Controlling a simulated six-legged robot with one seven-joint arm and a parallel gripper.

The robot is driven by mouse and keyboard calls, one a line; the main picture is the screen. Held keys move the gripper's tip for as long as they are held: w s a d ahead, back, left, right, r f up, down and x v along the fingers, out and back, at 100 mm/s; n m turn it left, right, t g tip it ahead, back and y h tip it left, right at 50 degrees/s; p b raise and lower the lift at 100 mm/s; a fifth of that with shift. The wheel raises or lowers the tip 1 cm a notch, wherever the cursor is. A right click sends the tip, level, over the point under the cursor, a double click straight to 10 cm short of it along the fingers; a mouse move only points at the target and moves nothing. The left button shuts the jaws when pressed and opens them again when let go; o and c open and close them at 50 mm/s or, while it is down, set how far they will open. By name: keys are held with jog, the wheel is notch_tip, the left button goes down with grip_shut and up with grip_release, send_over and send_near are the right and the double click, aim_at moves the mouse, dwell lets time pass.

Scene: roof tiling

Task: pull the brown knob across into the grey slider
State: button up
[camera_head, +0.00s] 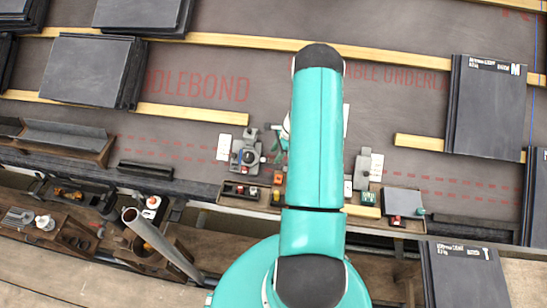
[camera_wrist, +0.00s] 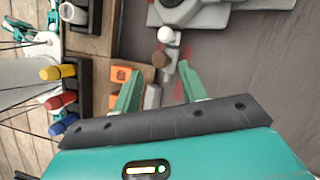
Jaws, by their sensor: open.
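The brown knob (camera_wrist: 161,60) shows in the wrist view, just ahead of the space between my fingertips. A white ball-shaped knob (camera_wrist: 165,34) is beyond it. A narrow grey piece (camera_wrist: 173,57) runs close beside the brown knob; I cannot tell whether it is the grey slider. A grey fixture (camera_wrist: 225,14) fills the top of the wrist view. My gripper (camera_wrist: 159,71) is open, its two green fingers apart; whether anything touches them is unclear. In the head view my arm hides much of this area, and a grey fixture (camera_head: 247,152) shows left of it.
Orange blocks (camera_wrist: 122,74) lie in a wooden tray left of my fingers. Yellow, red and blue handles (camera_wrist: 62,101) stand further left. Dark slate tiles (camera_head: 487,105) and wooden battens (camera_head: 190,112) lie on the roof. Bare grey underlay shows right of my fingers.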

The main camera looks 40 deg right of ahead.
aim_at(272, 159)
jog(key=shift+x, duration=1.8)
jog(key=shift+c, duration=0.4)
grip_shut()
jog(key=s+d, duration=0.6)
jog(key=s, duration=0.2)
jog(key=s+d, duration=0.7)
jog(key=s, duration=0.2)
jog(key=s+d, duration=0.7)
jog(key=s, duration=0.2)
jog(key=shift+c, duration=0.4)
grip_release()
jog(key=shift+o, duration=0.8)
jog(key=shift+w, duration=0.1)
jog(key=shift+r, duration=0.1)
